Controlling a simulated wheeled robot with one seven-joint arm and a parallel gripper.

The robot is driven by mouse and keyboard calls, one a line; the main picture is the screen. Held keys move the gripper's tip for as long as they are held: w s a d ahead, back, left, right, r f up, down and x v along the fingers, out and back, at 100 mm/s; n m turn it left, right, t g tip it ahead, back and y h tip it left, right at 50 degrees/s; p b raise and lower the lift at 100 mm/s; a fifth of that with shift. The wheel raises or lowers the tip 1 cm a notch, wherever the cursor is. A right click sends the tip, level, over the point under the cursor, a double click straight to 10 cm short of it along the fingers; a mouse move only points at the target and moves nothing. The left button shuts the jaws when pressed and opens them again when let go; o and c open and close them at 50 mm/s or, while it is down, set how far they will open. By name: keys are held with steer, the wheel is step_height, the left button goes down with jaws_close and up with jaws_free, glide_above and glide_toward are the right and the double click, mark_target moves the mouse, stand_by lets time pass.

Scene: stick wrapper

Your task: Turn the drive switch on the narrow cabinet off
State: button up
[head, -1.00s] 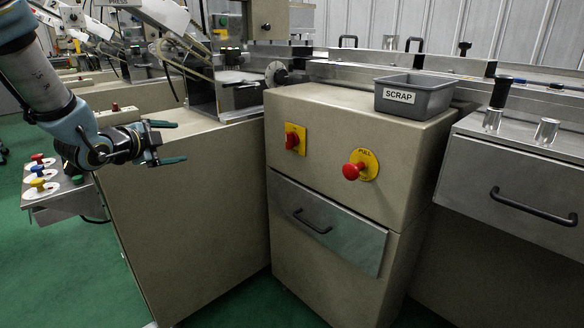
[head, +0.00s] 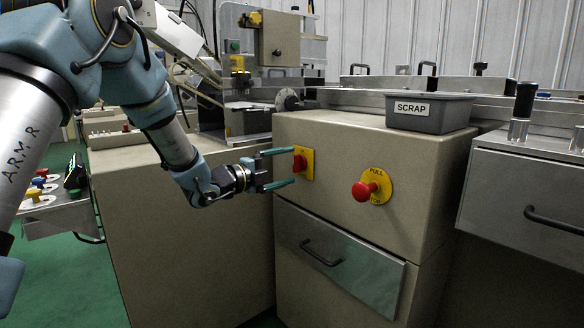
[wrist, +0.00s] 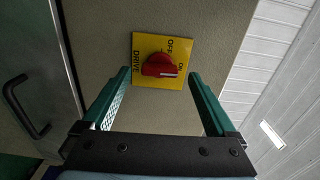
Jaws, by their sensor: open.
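The narrow cabinet (head: 340,150) stands in the middle of the head view. Its drive switch is a red knob (head: 299,163) on a yellow plate (head: 308,153) at the upper left of the front. In the wrist view the red knob (wrist: 160,66) sits on the yellow plate (wrist: 184,43), marked DRIVE, OFF and ON. The knob's white mark points toward the ON side. My gripper (head: 279,168) is open, its green fingers in front of the plate, above and below the knob. In the wrist view my gripper (wrist: 163,82) has its fingertips either side of the knob, apparently not touching it.
A red PULL button (head: 364,190) on a round yellow plate is to the right on the same front. A drawer (head: 335,255) with a black handle is below. A grey SCRAP bin (head: 432,113) stands on the cabinet top. A wider cabinet (head: 170,240) stands at left.

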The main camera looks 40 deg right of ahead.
mark_target(298, 164)
steer(key=shift+d, duration=1.15)
steer(key=c, duration=1.4)
steer(key=shift+o, duration=0.2)
